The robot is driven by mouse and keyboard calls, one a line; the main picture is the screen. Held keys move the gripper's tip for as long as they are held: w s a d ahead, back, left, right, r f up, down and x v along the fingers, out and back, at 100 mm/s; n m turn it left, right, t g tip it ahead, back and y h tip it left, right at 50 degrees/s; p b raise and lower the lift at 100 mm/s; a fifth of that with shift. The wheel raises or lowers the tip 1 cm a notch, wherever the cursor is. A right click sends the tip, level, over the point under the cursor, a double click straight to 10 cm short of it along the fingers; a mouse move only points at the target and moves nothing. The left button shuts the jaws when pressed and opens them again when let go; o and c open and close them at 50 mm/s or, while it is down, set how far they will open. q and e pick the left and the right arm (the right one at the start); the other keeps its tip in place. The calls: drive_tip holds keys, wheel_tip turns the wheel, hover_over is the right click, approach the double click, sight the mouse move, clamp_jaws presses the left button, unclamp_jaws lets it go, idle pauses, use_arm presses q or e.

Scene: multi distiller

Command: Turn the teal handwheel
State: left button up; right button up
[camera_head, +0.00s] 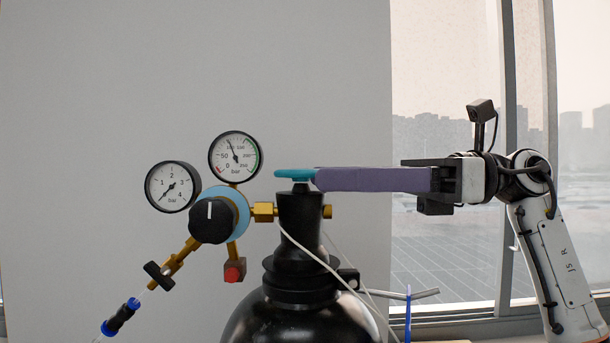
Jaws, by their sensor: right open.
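The teal handwheel (294,174) lies flat on top of the black valve neck (300,212) of a dark gas cylinder (298,318). My right gripper (318,180) reaches in level from the right, with long purple fingers. Its fingertips are at the right edge of the handwheel and overlap it slightly in the picture. The fingers are seen side-on, one hiding the other, so the gap between them does not show. I cannot tell whether they touch the wheel. My left gripper is out of view.
A regulator with a black knob (213,220) and two round gauges, the upper one (235,156) and the left one (172,187), sticks out left of the valve. A thin white tube (322,263) hangs across the cylinder. A window is at the right. Space above the handwheel is free.

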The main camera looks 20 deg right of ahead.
sight(309, 179)
drive_tip(key=x, duration=0.4)
drive_tip(key=shift+w+a, duration=0.1)
drive_tip(key=shift+a, duration=0.3)
drive_tip(key=shift+c, duration=0.2)
drive_tip(key=c, duration=0.7)
drive_tip(key=shift+g+p, duration=0.3)
drive_tip(key=shift+p, duration=0.2)
drive_tip(key=shift+c, duration=0.6)
drive_tip(key=n+g+p, duration=0.1)
drive_tip(key=g+p, duration=0.1)
drive_tip(key=n+g+p, duration=0.2)
drive_tip(key=g, duration=0.1)
drive_tip(key=shift+r+n+y, duration=0.25)
drive_tip(key=shift+n+y, duration=0.05)
drive_tip(key=shift+f+n+g+p, duration=0.2)
drive_tip(key=shift+n+g+p, duration=0.2)
drive_tip(key=shift+g+p, duration=0.2)
drive_tip(key=shift+f, duration=0.1)
